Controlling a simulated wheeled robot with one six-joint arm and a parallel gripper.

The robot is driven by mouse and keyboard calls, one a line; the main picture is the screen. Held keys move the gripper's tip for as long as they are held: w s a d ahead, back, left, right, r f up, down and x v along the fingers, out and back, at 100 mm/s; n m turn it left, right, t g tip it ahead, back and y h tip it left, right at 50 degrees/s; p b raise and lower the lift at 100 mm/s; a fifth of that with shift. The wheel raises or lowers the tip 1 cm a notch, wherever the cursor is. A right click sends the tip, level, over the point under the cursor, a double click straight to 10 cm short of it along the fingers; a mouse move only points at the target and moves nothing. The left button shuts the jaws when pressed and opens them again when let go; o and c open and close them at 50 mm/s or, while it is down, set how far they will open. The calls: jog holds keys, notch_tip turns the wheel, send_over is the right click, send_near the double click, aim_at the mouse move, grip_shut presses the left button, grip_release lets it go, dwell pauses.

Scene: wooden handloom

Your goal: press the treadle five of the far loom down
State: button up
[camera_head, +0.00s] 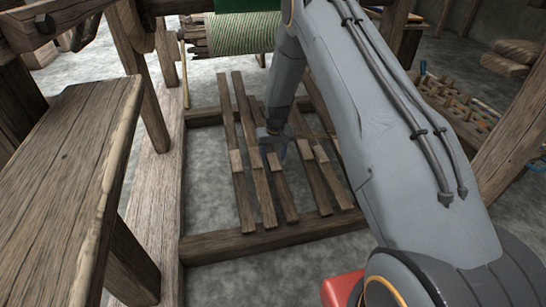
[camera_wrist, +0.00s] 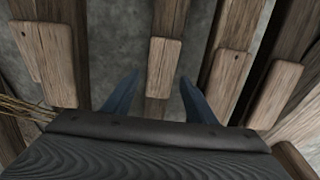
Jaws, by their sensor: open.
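Several long wooden treadles (camera_head: 263,195) lie side by side in the loom's floor frame, each with a lighter wooden pad partway along. No number shows on them, so I cannot tell from marks which is treadle five. My gripper (camera_head: 282,150) is low over the middle of the row, partly hidden by my arm. In the wrist view my gripper (camera_wrist: 158,98) is open and empty, its two blue fingers apart. A treadle with a pad (camera_wrist: 163,65) shows between the fingers. Two padded treadles (camera_wrist: 230,72) show to the right, and more wood lies at the left. Contact cannot be told.
A wooden bench (camera_head: 75,170) stands at the left. The floor frame's front beam (camera_head: 250,240) crosses before the treadles. A green-wrapped roller (camera_head: 240,35) is behind. A rack with pegs (camera_head: 455,105) stands at the right. Grey floor (camera_head: 207,190) is bare left of the treadles.

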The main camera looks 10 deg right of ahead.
jog(key=r+p, duration=0.1)
jog(key=r, duration=0.1)
jog(key=s+r+p, duration=0.1)
jog(key=r, duration=0.1)
jog(key=r+p, duration=0.1)
jog(key=r, duration=0.2)
jog(key=shift+s, duration=0.15)
